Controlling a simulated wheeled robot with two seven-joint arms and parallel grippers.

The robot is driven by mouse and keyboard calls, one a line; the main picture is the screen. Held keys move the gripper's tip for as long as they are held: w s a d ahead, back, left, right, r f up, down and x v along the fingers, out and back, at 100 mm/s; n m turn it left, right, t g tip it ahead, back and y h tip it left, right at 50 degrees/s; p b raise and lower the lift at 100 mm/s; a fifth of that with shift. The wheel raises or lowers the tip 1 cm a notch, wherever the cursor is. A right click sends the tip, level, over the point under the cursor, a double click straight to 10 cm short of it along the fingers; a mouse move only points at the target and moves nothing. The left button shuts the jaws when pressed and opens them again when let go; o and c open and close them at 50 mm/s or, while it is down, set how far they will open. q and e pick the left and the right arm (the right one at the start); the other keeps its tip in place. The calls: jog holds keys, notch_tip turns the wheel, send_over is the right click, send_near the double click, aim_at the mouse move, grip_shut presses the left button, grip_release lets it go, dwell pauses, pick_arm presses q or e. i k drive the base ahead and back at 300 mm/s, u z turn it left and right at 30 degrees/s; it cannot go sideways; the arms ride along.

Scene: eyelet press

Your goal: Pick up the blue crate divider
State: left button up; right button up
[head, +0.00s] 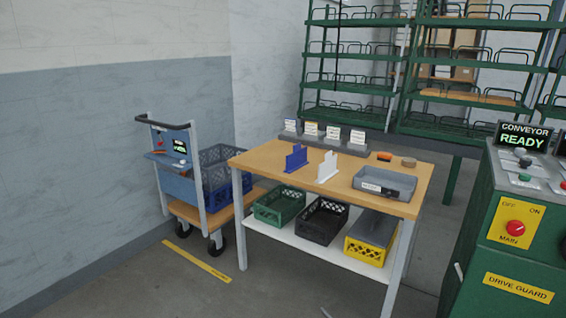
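The blue crate divider (296,158) stands upright on the wooden top of the table (262,161), left of the middle. A similar white divider (327,167) stands upright just to its right, apart from it. Nothing touches the blue divider from above. Neither of my grippers shows in the head view.
A grey tray (384,185) sits on the table's right part, with a row of labelled cards (333,132) along the back. Crates stand on the lower shelf (305,241). A cart (180,205) is at left; a green conveyor console (520,262) is at right.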

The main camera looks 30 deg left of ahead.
aim_at(297, 159)
jog(key=u, duration=0.85)
jog(key=i, duration=0.9)
jog(key=u, duration=1.15)
jog(key=i, duration=1.55)
jog(key=z, duration=0.6)
jog(key=i, duration=0.7)
jog(key=z, duration=0.4)
